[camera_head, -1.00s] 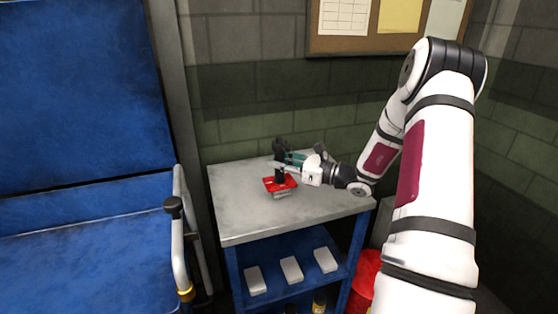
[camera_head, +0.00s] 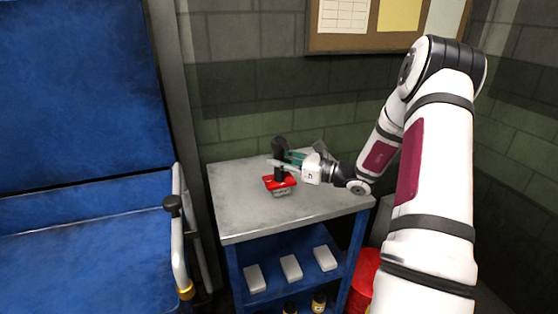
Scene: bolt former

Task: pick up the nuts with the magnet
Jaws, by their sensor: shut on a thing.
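The magnet (camera_head: 279,184) is a red block with a dark upright handle and a grey underside. It is over the grey top of the small cabinet (camera_head: 236,215). My gripper (camera_head: 281,166) reaches in from the right and is shut on the magnet's handle. Small grey pieces, which look like nuts, show at the magnet's lower edge (camera_head: 281,193). I cannot tell whether they cling to it or lie under it. No other nuts can be made out on the cabinet top.
Three white boxes (camera_head: 291,268) lie on the blue shelf below the top. Small bottles (camera_head: 319,301) stand lower down. A red container (camera_head: 363,283) is right of the cabinet. A blue machine with a grey handrail (camera_head: 179,245) stands left. A brick wall is behind. The cabinet top around the magnet is clear.

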